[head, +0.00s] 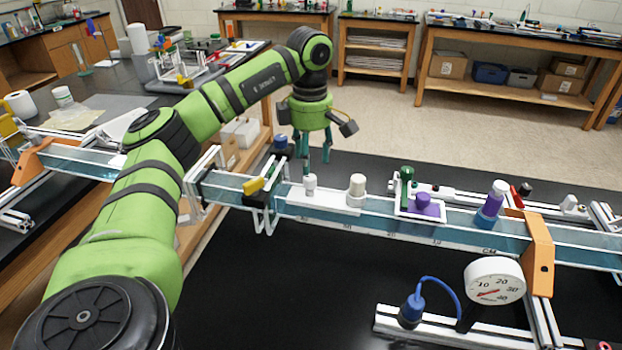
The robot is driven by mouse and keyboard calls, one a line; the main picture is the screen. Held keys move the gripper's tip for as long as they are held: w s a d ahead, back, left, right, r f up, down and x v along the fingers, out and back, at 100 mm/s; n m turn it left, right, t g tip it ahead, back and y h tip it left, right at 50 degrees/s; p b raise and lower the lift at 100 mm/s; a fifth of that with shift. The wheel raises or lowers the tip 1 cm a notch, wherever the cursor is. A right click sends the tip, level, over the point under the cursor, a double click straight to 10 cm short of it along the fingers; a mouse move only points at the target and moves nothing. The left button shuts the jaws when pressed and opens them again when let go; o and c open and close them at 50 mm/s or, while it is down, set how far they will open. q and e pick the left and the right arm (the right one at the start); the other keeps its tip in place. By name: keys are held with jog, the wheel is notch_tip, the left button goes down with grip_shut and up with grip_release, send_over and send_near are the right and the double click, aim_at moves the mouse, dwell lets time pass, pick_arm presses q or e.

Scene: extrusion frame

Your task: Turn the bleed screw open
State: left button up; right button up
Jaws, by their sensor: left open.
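My left gripper (314,152) hangs downward, open and empty, behind the blue-sided extrusion rail (455,236). Its fingertips are above and behind a small white knob (310,184) on the rail, apart from it as far as I can tell. A cream-white capped fitting (356,189) stands just right of that knob, on the same white plate. I cannot tell for certain which of these is the bleed screw. My right gripper is not in view.
A yellow-handled clamp (254,186) sits on the rail at left. A round gauge (494,280) and a blue cabled part (411,309) are in front. The black tabletop (290,295) is clear at front centre.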

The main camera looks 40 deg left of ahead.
aim_at(310, 177)
pick_arm(q)
notch_tip(310, 177, down, 4)
jog(key=shift+s+r+p, duration=0.1)
jog(key=shift+p, duration=0.5)
jog(key=shift+f, duration=0.85)
grip_shut()
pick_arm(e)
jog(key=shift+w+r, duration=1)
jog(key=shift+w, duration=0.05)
